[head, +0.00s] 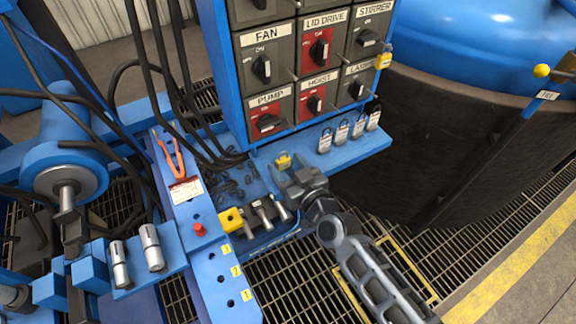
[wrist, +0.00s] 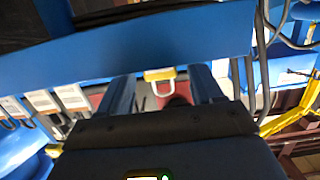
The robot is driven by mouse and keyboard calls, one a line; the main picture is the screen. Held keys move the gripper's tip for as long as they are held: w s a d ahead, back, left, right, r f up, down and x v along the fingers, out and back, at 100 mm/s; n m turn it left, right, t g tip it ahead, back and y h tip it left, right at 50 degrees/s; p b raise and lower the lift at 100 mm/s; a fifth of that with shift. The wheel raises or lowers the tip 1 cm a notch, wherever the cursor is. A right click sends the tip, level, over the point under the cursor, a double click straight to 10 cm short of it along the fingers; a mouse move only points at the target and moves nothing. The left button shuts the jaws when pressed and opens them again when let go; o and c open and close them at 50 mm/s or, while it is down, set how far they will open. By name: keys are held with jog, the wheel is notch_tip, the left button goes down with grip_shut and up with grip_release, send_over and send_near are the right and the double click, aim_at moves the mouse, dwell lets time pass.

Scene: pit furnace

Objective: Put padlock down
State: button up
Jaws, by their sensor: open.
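A small yellow padlock (head: 283,160) is on the blue shelf (head: 352,151) below the switch panel, just beyond my fingertips. In the wrist view the yellow padlock (wrist: 159,75) shows between the tips of my two fingers, by the edge of the blue shelf, its metal shackle pointing down in the picture. My gripper (head: 290,181) is open, with a gap on both sides of the padlock. I cannot tell how far the padlock lies beyond the fingertips.
The switch panel (head: 309,50) rises behind the shelf. Another yellow padlock (head: 383,61) hangs on the panel's right. A tray (head: 262,238) with metal pins and a yellow block (head: 230,220) lies in front, left of my gripper.

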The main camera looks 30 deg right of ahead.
jog(key=s+r+b, duration=0.1)
jog(key=s+r, duration=0.1)
jog(key=s, duration=1)
jog(key=s+r, duration=0.2)
jog(key=s, duration=0.7)
jog(key=s+r, duration=0.3)
jog(key=s, duration=0.5)
jog(key=s+r+g, duration=0.1)
jog(key=s+r, duration=0.9)
jog(key=shift+s+a+r, duration=0.15)
jog(key=shift+s+a, duration=0.2)
jog(key=shift+s, duration=0.05)
